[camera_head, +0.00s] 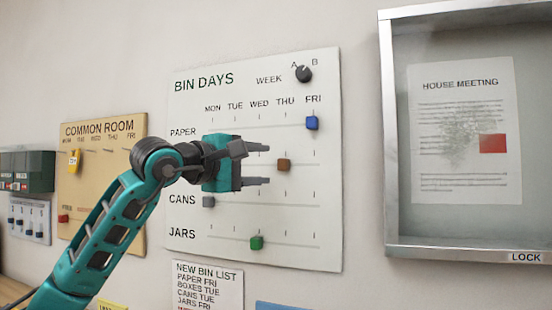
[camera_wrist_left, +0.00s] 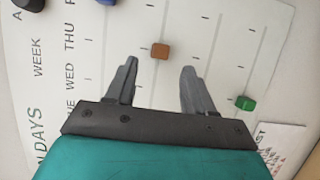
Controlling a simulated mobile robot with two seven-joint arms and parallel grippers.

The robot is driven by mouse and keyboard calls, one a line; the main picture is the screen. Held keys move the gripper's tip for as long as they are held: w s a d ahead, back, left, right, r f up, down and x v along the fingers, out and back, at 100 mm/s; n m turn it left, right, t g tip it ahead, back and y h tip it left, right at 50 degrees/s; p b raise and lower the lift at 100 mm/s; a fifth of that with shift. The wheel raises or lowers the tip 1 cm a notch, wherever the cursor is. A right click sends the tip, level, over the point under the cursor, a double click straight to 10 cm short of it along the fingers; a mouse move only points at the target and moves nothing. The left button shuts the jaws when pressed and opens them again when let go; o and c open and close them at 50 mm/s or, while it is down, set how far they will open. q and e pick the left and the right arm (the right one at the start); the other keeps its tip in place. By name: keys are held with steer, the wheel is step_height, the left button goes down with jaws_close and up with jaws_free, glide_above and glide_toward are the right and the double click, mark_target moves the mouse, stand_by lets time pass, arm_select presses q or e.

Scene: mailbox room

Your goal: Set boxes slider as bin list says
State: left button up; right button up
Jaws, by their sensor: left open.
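The white BIN DAYS board (camera_head: 215,240) has a brown slider (camera_head: 284,165) under THU on the row between PAPER and CANS; that row's label is hidden behind my gripper. My left gripper (camera_head: 267,164) is open, its fingers pointing right, with the brown slider just beyond the tips. In the left wrist view the brown slider (camera_wrist_left: 160,50) shows beyond the gap between the open fingers (camera_wrist_left: 159,66), not gripped. The NEW BIN LIST (camera_head: 208,285) below reads PAPER FRI, BOXES TUE, CANS TUE, JARS FRI; its lower edge is cut off.
The blue slider (camera_head: 312,123) is at FRI, the grey slider (camera_head: 209,202) at MON, the green slider (camera_head: 257,243) at WED. A black WEEK knob (camera_head: 304,73) is at the top right. A framed notice case (camera_head: 388,150) stands out right of the board; a COMMON ROOM board (camera_head: 100,140) hangs left.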

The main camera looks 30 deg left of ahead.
mark_target(279, 165)
arm_select(q)
steer(key=w, duration=0.3)
steer(key=w+d, duration=0.1)
steer(key=w, duration=0.1)
steer(key=shift+w+p, duration=0.15)
steer(key=shift+p, duration=0.25)
jaws_close()
steer(key=shift+a, duration=0.1)
